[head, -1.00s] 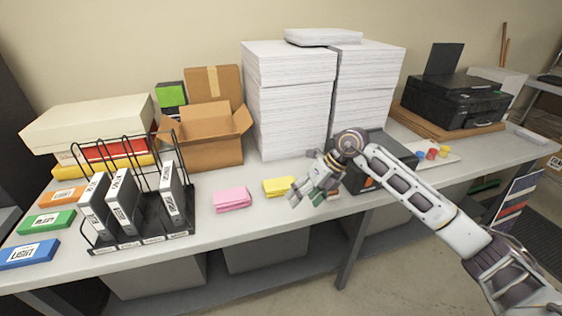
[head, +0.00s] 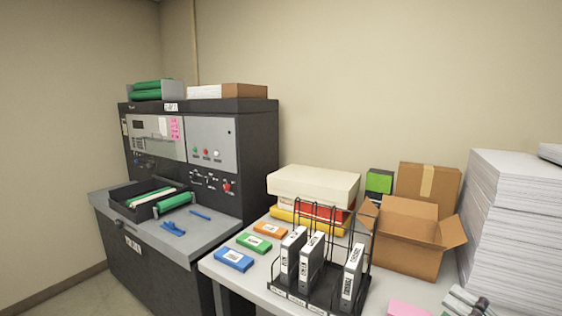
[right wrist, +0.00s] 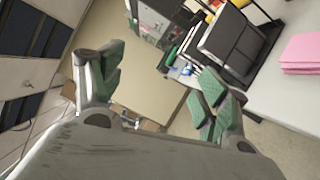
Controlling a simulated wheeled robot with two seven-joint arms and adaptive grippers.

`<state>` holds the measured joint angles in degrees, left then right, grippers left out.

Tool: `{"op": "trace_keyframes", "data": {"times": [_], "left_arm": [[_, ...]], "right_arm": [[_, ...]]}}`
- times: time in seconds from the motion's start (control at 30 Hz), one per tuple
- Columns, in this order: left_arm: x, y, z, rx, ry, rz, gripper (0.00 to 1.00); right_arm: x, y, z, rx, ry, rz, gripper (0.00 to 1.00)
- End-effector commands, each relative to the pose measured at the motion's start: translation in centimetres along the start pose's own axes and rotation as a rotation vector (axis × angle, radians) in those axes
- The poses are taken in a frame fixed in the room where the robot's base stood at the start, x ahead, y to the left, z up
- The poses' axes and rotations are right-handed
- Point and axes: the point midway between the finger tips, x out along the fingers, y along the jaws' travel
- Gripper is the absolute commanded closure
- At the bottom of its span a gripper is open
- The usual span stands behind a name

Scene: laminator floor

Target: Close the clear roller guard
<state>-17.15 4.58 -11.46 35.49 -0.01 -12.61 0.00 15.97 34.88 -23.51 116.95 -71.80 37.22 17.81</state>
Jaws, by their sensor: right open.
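The dark laminator (head: 255,150) stands at the left in the head view. My left gripper is not in view.
Blue tools (head: 173,228) lie on the laminator's grey ledge. The neighbouring table (head: 237,290) holds a wire rack of binders (head: 318,285), small coloured boxes, a cardboard box (head: 408,235) and paper stacks (head: 515,215). A pink pad (right wrist: 301,53) lies near my right gripper.

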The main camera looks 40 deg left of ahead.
Motion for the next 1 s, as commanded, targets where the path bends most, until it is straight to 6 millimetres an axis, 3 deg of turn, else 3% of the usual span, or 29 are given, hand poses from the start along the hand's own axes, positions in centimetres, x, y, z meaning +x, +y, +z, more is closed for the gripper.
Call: {"op": "trace_keyframes", "data": {"times": [0.23,0.47,0.77,1.0], "left_arm": [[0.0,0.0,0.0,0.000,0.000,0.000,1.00],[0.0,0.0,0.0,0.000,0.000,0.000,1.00],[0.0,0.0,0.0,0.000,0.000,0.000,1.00],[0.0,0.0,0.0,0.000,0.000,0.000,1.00]], "right_arm": [[-0.8,2.6,2.3,0.162,-0.228,0.191,0.25],[-3.4,3.1,5.1,0.334,-0.461,0.318,0.25],[-8.3,0.4,7.9,0.587,-0.779,0.405,0.25],[-12.8,-4.1,8.4,0.808,-1.033,0.407,0.25]]}}
